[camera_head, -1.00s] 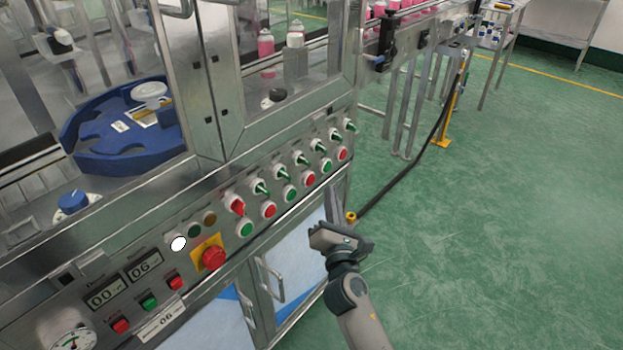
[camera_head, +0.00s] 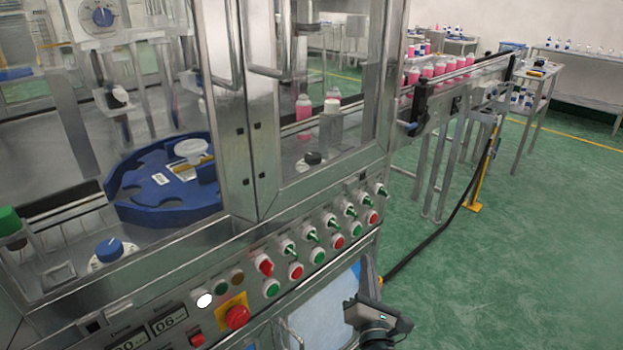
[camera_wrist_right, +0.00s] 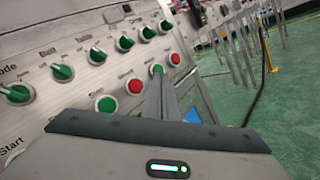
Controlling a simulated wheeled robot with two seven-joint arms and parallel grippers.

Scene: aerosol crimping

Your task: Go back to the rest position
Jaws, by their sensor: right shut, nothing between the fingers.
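My right gripper (camera_head: 378,318) is at the bottom of the head view, in front of the machine's cabinet and below the right end of its button row. In the right wrist view its fingers (camera_wrist_right: 162,100) are together with nothing between them. They point toward the control panel (camera_wrist_right: 60,45) with its green selector knobs and red and green buttons. Whether the fingertips touch the panel cannot be told from that view, but in the head view the gripper appears apart from it. My left gripper is not in view.
The crimping machine's panel carries a red emergency stop (camera_head: 237,317) and a row of knobs. A blue star wheel (camera_head: 160,208) sits behind the doors. A conveyor with pink bottles (camera_head: 440,69) runs at the back right. Green floor (camera_head: 520,250) at the right is clear.

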